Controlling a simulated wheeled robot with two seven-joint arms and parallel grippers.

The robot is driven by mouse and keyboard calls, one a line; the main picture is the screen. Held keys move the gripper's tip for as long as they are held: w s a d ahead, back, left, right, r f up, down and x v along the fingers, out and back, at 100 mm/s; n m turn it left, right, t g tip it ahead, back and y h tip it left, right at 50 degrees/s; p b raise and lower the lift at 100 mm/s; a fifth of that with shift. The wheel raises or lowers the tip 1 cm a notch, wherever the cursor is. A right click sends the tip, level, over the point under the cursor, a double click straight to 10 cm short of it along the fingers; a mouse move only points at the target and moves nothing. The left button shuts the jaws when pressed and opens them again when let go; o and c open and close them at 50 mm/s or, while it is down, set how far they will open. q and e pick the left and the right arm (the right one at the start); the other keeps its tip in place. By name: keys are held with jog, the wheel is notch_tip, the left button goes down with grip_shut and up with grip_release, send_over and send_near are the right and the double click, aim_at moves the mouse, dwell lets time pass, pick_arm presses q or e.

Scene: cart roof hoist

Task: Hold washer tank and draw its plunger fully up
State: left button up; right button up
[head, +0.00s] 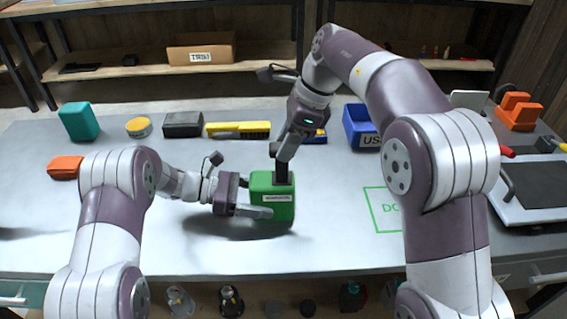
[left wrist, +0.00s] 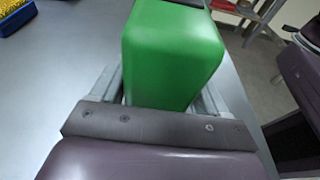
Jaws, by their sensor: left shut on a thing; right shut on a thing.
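The washer tank is a green box (head: 272,203) with a white label, upright on the grey table in the head view. It also fills the middle of the left wrist view (left wrist: 172,50). My left gripper (head: 255,203) is shut on the tank, with fingers along its sides. A dark plunger (head: 281,172) rises from the tank's top. My right gripper (head: 281,152) comes down from above and is shut on the plunger's upper end, which its fingers partly hide. How far the plunger is drawn is hard to tell.
An orange block (head: 65,167) lies left. A green marked square (head: 383,209) is clear at right.

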jog(key=shift+r, duration=0.5)
jog(key=o, duration=1.1)
jog(key=v, duration=0.6)
jog(key=shift+f, duration=0.1)
